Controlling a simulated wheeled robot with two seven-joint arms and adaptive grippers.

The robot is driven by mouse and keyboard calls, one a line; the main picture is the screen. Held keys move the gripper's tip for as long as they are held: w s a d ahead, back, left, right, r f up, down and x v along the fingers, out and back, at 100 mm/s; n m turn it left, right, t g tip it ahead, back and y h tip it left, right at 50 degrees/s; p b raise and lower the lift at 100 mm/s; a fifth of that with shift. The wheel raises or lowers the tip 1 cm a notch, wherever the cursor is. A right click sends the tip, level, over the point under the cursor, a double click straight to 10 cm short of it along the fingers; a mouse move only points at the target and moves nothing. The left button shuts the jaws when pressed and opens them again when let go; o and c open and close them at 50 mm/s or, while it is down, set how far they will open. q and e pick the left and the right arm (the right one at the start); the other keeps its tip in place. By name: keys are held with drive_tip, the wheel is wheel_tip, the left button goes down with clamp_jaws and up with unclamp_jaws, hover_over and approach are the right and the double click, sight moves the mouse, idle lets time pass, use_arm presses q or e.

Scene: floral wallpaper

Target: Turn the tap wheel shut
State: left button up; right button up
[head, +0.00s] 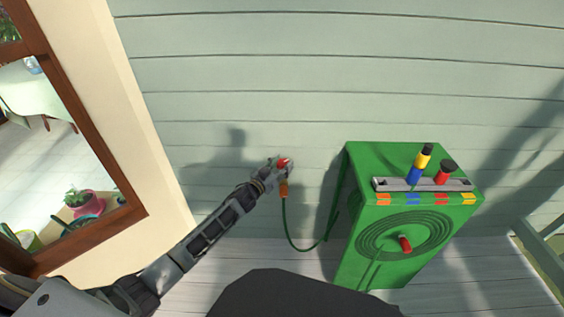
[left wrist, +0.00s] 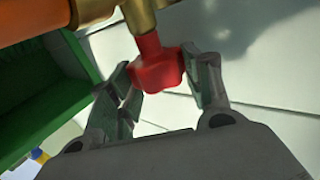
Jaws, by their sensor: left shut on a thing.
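The red tap wheel (head: 283,162) is at the wall in the middle of the head view. In the left wrist view the wheel (left wrist: 156,70) sits on a brass tap body (left wrist: 138,16). My left gripper (head: 275,170) reaches it from the lower left. In the left wrist view its two fingers (left wrist: 160,83) are on either side of the wheel and shut on it. An orange hose connector (head: 284,189) hangs below the tap, with a green hose (head: 287,226) running down from it. My right gripper is not in view.
A green hose box (head: 372,235) stands to the right of the tap, with spray nozzles (head: 420,163) in its top tray and a red crank handle (head: 405,244). A brown-framed window (head: 92,130) is at the left. The pale plank wall above the tap is clear.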

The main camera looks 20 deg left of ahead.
use_arm(q)
drive_tip(key=shift+a+m+g+h+p, duration=0.15)
drive_tip(key=shift+m+g+h+p, duration=0.15)
drive_tip(key=shift+m+h+p, duration=0.45)
drive_tip(key=shift+w+h, duration=0.1)
drive_tip(key=shift+h, duration=0.35)
drive_tip(key=shift+m+g+h, duration=0.45)
drive_tip(key=shift+g+h, duration=0.05)
drive_tip(key=shift+w+a+m+g+h, duration=0.15)
drive_tip(key=shift+m+g+h, duration=0.35)
drive_tip(key=shift+m+h, duration=0.25)
drive_tip(key=shift+m+g+h, duration=0.55)
drive_tip(key=shift+g+h, duration=0.15)
drive_tip(key=shift+h, duration=0.25)
drive_tip(key=shift+b, duration=0.35)
drive_tip(key=shift+m+g+h, duration=0.3)
drive_tip(key=shift+g, duration=0.1)
drive_tip(key=m+g+h+b, duration=0.1)
drive_tip(key=g+b, duration=0.1)
drive_tip(key=m+g+h+b, duration=0.2)
drive_tip(key=b, duration=0.1)
drive_tip(key=shift+w+a+m+g, duration=0.15)
drive_tip(key=shift+m+g, duration=0.15)
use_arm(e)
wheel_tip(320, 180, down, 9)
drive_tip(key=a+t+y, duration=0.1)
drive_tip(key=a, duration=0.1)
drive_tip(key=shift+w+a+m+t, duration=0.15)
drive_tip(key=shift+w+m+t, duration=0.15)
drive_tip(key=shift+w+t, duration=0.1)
